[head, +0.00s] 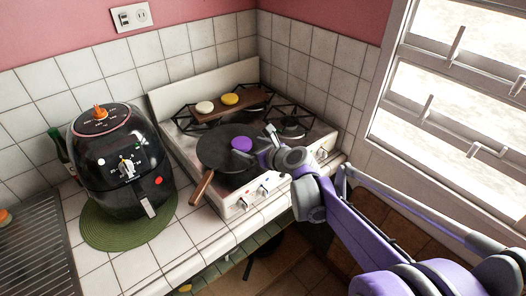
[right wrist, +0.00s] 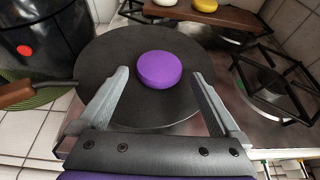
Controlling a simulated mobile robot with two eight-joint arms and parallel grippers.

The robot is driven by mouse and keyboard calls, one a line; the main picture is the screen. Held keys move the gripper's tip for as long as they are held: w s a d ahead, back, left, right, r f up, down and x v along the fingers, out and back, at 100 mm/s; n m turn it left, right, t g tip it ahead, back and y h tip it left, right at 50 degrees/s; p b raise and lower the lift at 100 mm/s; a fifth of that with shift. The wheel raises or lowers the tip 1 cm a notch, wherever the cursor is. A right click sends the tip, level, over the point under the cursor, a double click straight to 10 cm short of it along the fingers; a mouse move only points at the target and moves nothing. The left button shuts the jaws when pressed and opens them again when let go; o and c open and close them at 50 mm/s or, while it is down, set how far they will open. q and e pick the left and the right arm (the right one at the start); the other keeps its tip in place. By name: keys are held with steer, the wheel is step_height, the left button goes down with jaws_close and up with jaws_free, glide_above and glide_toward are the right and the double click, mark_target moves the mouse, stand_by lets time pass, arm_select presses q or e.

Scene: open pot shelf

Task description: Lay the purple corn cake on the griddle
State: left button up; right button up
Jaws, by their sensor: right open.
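The purple corn cake (head: 241,144) lies flat on the black round griddle (head: 212,152), right of its middle in the head view. In the right wrist view the purple cake (right wrist: 159,70) rests on the dark griddle (right wrist: 110,60), ahead of my fingertips. My right gripper (head: 268,134) is over the griddle's right side in the head view. In the right wrist view my right gripper (right wrist: 160,78) is open, with one finger on each side of the cake and a gap on both sides. My left gripper is not in view.
A wooden board (head: 240,104) at the back of the stove holds a white cake (head: 205,107) and a yellow cake (head: 230,99). A black air fryer (head: 120,165) stands left on a green mat (head: 100,232). The griddle's wooden handle (head: 201,189) points toward the front.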

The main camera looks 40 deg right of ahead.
steer(key=a+v, duration=0.1)
steer(key=v, duration=1)
steer(key=s+a+f+n+g+y, duration=0.1)
steer(key=s+a+f+n+g, duration=0.2)
steer(key=a+n, duration=0.4)
steer(key=s+a+f+n+g+y, duration=0.1)
steer(key=s+a+f+n, duration=0.1)
steer(key=a+f+n, duration=0.55)
steer(key=s+f+n+g+h, duration=0.3)
steer(key=s+n, duration=0.6)
steer(key=n, duration=1.1)
step_height(320, 180, down, 2)
steer(key=shift+s+a+f+n+g, duration=0.1)
steer(key=shift+s+a+n+g, duration=0.25)
steer(key=shift+a, duration=0.15)
